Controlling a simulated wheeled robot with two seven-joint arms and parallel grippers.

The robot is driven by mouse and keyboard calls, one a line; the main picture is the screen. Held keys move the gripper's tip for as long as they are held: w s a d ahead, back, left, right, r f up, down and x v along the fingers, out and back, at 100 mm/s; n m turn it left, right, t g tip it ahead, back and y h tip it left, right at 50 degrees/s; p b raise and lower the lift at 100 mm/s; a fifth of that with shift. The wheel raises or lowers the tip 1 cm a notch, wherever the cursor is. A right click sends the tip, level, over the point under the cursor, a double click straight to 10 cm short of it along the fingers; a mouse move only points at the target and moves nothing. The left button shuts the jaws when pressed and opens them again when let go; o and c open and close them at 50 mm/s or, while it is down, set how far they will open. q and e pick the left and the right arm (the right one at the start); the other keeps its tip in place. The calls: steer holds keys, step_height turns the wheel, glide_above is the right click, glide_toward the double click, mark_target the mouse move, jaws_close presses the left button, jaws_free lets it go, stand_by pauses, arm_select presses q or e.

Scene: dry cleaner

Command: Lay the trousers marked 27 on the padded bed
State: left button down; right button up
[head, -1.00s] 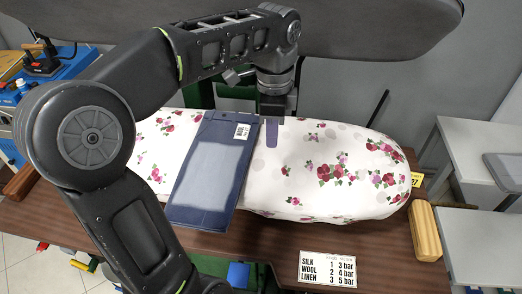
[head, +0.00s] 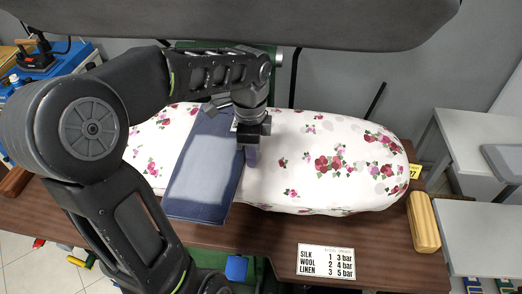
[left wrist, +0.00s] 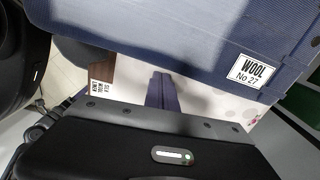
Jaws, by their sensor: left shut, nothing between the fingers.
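The folded dark blue trousers (head: 205,172) lie flat across the flowered padded bed (head: 330,165), left of its middle, with their near end over the bed's front edge. In the left wrist view the trousers (left wrist: 200,35) show a white tag (left wrist: 256,71) reading WOOL No 27. My left gripper (head: 251,158) is shut and empty, pointing down just beside the trousers' right edge, over the bed. Its fingers also show in the left wrist view (left wrist: 161,92), apart from the tag. I cannot tell whether the fingertips touch the bed. My right gripper is in neither view.
A dark padded board (head: 290,22) hangs above the bed. A sign with SILK, WOOL and LINEN pressures (head: 326,262) lies on the brown table's front (head: 385,258). A wooden block (head: 423,222) is at the right. A blue bench with an iron (head: 35,60) is at far left.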

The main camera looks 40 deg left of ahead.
arm_select(q)
steer(key=shift+a, duration=0.1)
steer(key=shift+s+a, duration=0.6)
steer(key=shift+a, duration=0.25)
steer(key=shift+r, duration=0.1)
step_height(320, 180, up, 8)
steer(key=shift+f, duration=0.2)
steer(key=shift+w+d, duration=0.1)
